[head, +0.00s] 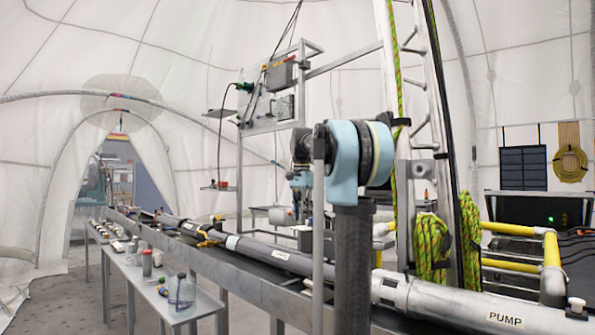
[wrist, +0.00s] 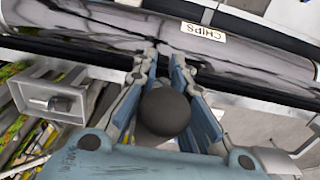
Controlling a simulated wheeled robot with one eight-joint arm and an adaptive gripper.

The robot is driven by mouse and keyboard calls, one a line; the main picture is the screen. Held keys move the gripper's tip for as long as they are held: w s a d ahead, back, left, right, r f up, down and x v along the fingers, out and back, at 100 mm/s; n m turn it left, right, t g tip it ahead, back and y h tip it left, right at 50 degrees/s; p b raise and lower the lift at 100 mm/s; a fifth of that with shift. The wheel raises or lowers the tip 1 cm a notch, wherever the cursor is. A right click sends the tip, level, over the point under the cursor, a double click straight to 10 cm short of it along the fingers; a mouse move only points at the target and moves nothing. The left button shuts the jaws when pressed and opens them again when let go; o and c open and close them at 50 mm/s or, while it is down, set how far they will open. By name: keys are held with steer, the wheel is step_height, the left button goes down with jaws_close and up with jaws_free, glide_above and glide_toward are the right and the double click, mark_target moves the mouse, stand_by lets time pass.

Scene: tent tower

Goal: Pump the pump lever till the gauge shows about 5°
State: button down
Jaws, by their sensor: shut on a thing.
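The pump is a grey tube (head: 450,305) at the lower right of the head view, with a label reading PUMP. My gripper (wrist: 164,58) is shut around a round black knob (wrist: 166,112), which sits between its two blue-grey fingers. The knob appears to be the end of a lever, but its shaft is hidden and I cannot tell whether it belongs to the pump. In the head view my gripper (head: 300,183) is small and partly hidden behind my own arm. I cannot make out a gauge reading in either view.
A metal bench (head: 150,290) with bottles stands at the left. Green ropes (head: 430,245) hang by a ladder-like mast (head: 432,100). Yellow rails (head: 510,265) stand at the right. Grey floor shows at far left.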

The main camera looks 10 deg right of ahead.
steer(key=shift+s+a+f, duration=0.1)
steer(key=shift+a+f, duration=0.05)
steer(key=shift+f, duration=0.3)
steer(key=shift+s+a+f, duration=0.1)
steer(key=shift+f, duration=0.35)
steer(key=shift+r, duration=0.15)
stand_by(0.4)
steer(key=c, duration=1.5)
jaws_free()
step_height(320, 180, up, 12)
steer(key=shift+f, duration=0.1)
